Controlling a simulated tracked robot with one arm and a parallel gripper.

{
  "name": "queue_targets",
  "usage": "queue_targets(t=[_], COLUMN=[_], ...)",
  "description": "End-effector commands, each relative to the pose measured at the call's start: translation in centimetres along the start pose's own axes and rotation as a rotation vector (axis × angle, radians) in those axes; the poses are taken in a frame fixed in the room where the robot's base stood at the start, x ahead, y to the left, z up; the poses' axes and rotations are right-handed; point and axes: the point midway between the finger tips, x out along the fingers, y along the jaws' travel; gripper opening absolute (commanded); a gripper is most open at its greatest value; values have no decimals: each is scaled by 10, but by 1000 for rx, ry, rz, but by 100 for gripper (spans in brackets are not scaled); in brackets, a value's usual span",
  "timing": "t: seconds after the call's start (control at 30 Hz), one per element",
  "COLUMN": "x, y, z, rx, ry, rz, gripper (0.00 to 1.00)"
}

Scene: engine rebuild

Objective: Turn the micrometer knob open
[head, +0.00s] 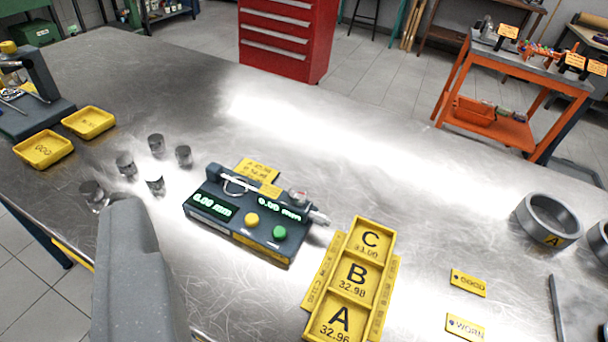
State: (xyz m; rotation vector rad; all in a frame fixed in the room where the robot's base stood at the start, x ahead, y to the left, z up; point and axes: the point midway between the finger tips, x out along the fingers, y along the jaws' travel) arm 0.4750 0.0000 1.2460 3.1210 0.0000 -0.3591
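The micrometer station (236,234) is a dark box on the metal bench, left of the picture's middle. It has two green-lit displays that seem to read 0.00 mm, a yellow button (252,219) and a green button (279,233). A silver micrometer lies along its top, with its knob (319,217) at the right end, beyond the box's side. Nothing touches the knob. A grey rounded part of my arm rises at the lower left, apart from the station. My gripper's fingers are not in view.
A yellow tray (391,241) marked A, B, C lies close right of the station. Several metal cylinders (156,145) stand to its left, near yellow bins (89,122). GOOD (468,283) and WORN (465,328) plates and a grey ring (549,219) lie right.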

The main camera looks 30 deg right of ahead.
Motion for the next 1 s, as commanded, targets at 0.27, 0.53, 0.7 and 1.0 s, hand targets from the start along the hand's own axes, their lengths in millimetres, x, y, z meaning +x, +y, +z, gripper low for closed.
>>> queue_targets(t=[0.27, 0.53, 0.7, 1.0], x=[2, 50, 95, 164], y=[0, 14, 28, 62], z=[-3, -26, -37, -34], rx=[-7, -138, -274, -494], ry=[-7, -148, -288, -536], rz=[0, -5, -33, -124], gripper=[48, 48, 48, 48])
